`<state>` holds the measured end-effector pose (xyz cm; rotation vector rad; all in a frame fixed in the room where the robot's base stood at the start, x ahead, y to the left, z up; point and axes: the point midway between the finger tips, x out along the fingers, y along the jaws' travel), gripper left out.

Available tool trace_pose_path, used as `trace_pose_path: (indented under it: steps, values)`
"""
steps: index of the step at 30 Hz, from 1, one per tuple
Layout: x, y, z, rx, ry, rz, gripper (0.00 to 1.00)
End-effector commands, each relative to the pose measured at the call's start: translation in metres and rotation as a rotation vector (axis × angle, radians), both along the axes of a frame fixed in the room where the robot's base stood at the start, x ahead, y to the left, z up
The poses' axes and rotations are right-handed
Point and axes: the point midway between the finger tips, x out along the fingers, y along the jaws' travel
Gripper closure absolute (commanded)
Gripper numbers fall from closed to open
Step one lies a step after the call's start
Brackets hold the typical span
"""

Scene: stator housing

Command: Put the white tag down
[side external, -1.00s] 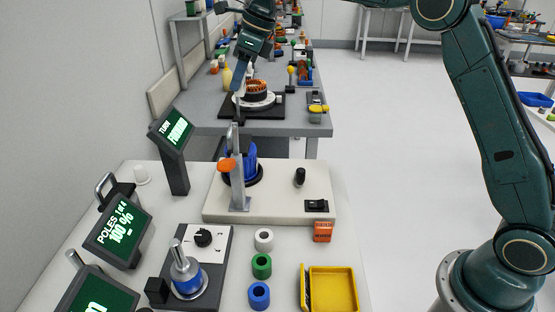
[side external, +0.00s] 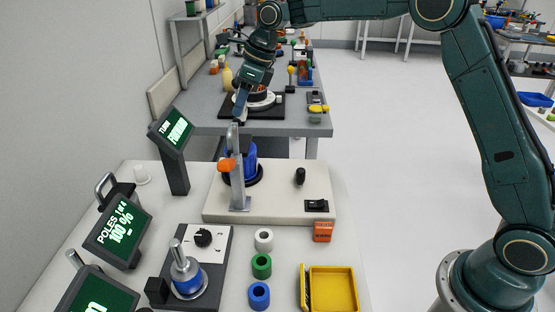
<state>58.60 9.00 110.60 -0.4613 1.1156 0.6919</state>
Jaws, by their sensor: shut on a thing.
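My gripper (side external: 239,112) points down above the blue stator part (side external: 248,160) on the pale fixture plate (side external: 275,205). Its blue fingers are shut, and their tips are close to the top of the grey upright clamp (side external: 238,185) with the orange grip (side external: 227,164). I cannot tell from this view whether they touch it. The white tag held in the fingers is too small or hidden to make out clearly.
The plate also carries a black knob (side external: 300,176) and a black switch (side external: 316,205). Dark display screens (side external: 172,131) stand at the left. White, green and blue rings, an orange box (side external: 322,231) and a yellow tray (side external: 355,290) lie in front.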

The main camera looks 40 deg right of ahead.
Motion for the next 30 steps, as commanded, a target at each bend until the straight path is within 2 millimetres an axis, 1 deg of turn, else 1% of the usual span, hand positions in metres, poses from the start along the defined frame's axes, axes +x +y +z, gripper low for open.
trace_pose_path:
  steps: [3,6,14,17,24,27,30]
  values:
    - [-0.001,0.0,-0.015,-0.001,0.003,-0.001,0.9]
    - [0.0,0.0,-0.024,0.0,0.001,0.0,0.9]
    - [0.0,0.0,-0.029,0.0,-0.001,0.0,0.9]
    - [0.0,0.0,-0.036,0.0,0.002,-0.001,0.9]
    - [0.0,0.0,-0.062,0.0,0.002,-0.001,0.9]
    - [0.0,0.0,-0.067,-0.001,-0.001,0.001,0.9]
    - [0.0,0.0,-0.068,-0.001,-0.001,0.001,0.9]
